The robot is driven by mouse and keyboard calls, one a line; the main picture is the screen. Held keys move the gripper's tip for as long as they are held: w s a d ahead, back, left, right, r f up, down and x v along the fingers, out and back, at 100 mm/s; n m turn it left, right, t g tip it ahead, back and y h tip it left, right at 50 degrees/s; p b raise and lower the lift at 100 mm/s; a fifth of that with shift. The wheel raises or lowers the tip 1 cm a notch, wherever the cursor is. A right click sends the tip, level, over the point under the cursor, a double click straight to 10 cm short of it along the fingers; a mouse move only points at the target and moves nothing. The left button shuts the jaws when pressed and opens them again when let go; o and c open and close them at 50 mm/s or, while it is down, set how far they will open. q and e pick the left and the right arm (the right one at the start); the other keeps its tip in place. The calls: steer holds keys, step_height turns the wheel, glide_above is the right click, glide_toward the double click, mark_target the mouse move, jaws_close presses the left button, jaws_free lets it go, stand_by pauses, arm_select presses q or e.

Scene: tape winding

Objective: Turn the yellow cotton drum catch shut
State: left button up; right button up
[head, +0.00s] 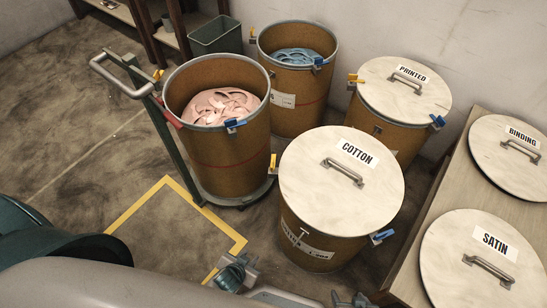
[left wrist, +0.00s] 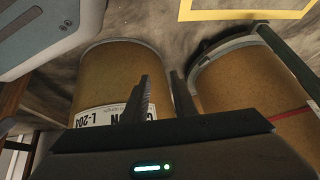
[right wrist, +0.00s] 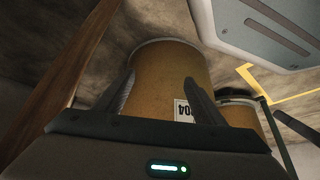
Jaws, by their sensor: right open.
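The cotton drum (head: 318,245) stands in the middle of the head view under a pale round lid (head: 325,205) marked COTTON. Its yellow catch (head: 273,163) sticks up at the lid's left edge. A blue catch (head: 382,237) sits at the lid's lower right. My left gripper (head: 236,272) is low, to the left of the drum, apart from the catch. In the left wrist view its fingers (left wrist: 161,76) are apart with nothing held, and no catch shows. My right gripper (head: 350,299) is at the bottom edge, partly cut off. In the right wrist view its fingers (right wrist: 159,80) are wide apart and empty.
An open drum of pink strips (head: 215,150) stands on a green trolley (head: 165,130) to the left. A drum of blue strips (head: 295,95) and the PRINTED drum (head: 390,130) stand behind. A bench (head: 445,205) with lids is at right. Yellow-marked floor (head: 180,235) is clear.

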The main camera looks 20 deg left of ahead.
arm_select(q)
steer(key=w+d+r+t+y+b, duration=0.1)
steer(key=w+r+t+b, duration=0.2)
steer(key=w+r+b, duration=0.3)
steer(key=n+t+y+b, duration=0.3)
steer(key=n+t+b, duration=0.2)
steer(key=t, duration=0.3)
glide_toward(273, 158)
steer(key=s+d, duration=0.1)
steer(key=s, duration=0.4)
steer(key=shift+s+d+f, duration=0.1)
steer(key=shift+f, duration=0.15)
arm_select(e)
step_height(273, 158, up, 15)
steer(key=a+t+y, duration=0.1)
steer(key=a, duration=0.1)
steer(key=shift+a+f, duration=0.15)
steer(key=shift+a, duration=0.25)
